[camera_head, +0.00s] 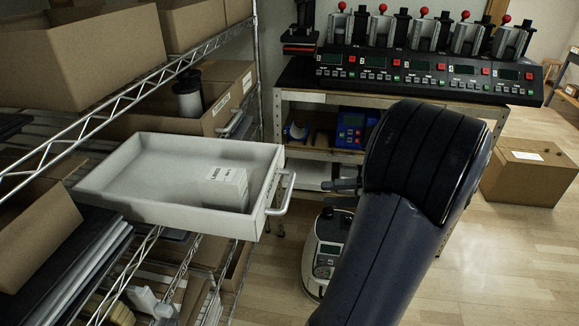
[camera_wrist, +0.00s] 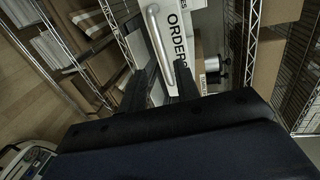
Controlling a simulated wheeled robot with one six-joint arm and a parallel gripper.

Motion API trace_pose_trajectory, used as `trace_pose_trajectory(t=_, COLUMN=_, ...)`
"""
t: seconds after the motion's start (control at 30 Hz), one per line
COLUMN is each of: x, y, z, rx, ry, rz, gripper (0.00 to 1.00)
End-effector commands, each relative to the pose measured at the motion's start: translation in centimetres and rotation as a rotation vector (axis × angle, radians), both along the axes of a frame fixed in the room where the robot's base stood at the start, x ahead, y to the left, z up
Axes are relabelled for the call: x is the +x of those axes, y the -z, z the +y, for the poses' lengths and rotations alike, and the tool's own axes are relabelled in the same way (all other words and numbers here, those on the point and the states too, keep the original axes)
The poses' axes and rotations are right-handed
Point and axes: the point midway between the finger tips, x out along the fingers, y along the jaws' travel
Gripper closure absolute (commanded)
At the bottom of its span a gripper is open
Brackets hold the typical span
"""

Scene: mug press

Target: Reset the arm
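My gripper (camera_wrist: 160,88) shows in the wrist view with its two dark fingers apart and nothing held between them. In the head view, my dark arm fills the lower right centre and hides most of the gripper; a small part of it (camera_head: 345,185) shows left of the arm, pointing left. A light grey drawer (camera_head: 150,212) stands pulled out of the wire shelf, with a white labelled box (camera_head: 225,188) inside. Its handle (camera_head: 282,204) is left of my gripper, with a gap. The handle also shows in the wrist view (camera_wrist: 158,42), beyond the fingers.
A wire shelf (camera_head: 130,88) with cardboard boxes (camera_head: 80,55) runs along the left. A bench with several mug presses (camera_head: 420,75) stands behind my arm. A round device (camera_head: 325,245) is on the floor below. A closed carton (camera_head: 528,175) is at right; floor before it is clear.

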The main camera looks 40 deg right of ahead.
Motion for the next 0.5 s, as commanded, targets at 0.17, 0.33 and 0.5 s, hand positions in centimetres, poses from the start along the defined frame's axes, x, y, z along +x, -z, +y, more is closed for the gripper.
trace_pose_trajectory(t=0.17, x=1.5, y=0.3, z=1.2, rx=0.0, ry=-0.004, rz=-0.001, gripper=0.69)
trace_pose_trajectory(t=0.33, x=3.9, y=0.8, z=3.2, rx=0.001, ry=-0.005, rz=0.0, gripper=0.69)
trace_pose_trajectory(t=0.5, x=6.2, y=1.5, z=4.9, rx=0.0, ry=-0.004, rz=-0.001, gripper=0.69)
